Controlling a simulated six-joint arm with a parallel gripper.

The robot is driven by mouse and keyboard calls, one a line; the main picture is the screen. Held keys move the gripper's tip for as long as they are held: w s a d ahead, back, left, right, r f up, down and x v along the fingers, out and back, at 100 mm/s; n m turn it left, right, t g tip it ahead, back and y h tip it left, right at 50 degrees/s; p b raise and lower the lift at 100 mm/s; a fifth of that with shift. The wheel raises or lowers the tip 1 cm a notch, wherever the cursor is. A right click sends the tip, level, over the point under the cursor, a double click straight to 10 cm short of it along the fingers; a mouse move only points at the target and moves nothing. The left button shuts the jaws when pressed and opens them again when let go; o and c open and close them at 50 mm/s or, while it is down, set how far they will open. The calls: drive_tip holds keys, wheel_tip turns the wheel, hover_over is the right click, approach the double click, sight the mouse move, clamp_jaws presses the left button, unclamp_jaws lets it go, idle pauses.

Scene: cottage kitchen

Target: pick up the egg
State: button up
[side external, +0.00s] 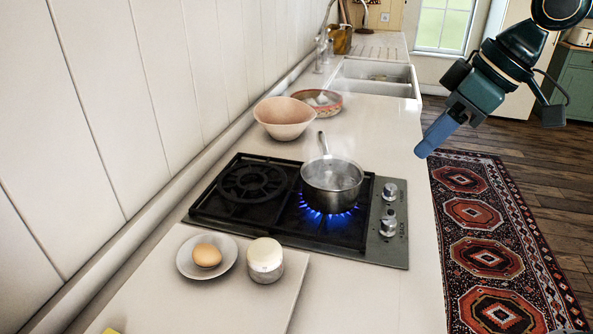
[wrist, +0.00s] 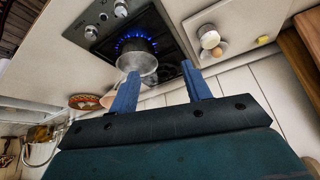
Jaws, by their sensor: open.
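A brown egg (side external: 207,255) lies on a small white plate (side external: 184,262) at the lower left of the side external view. It also shows small in the wrist view (wrist: 220,49), beside a pale-topped jar. My gripper (side external: 423,153) is high at the right in the side external view, well away from the egg, beyond the counter's right edge in the picture. In the wrist view its two blue fingers (wrist: 160,69) are apart, with nothing held between them.
A cream-topped jar (side external: 265,260) stands right of the plate, on the same pale board (side external: 235,310). A steaming pot (side external: 332,183) sits over a lit blue flame on the hob (side external: 270,228). Beyond are a pink bowl (side external: 284,118), a patterned bowl (side external: 330,106) and a sink (side external: 375,88).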

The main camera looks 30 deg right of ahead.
drive_tip(key=w+a+f+n+g+y, duration=0.2)
drive_tip(key=w+a+f+n, duration=0.15)
drive_tip(key=w+a, duration=0.8)
drive_tip(key=n+g+y, duration=0.2)
drive_tip(key=n, duration=0.3)
approach(210, 247)
drive_tip(key=v, duration=0.4)
drive_tip(key=shift+w+a+r, duration=0.15)
drive_tip(key=shift+w+a, duration=0.05)
drive_tip(key=shift+a, duration=0.1)
drive_tip(key=shift+x, duration=4.3)
drive_tip(key=shift+d, duration=0.1)
drive_tip(key=shift+x, duration=2.6)
drive_tip(key=shift+s+d, duration=0.15)
drive_tip(key=shift+d, duration=0.05)
drive_tip(key=c, duration=0.4)
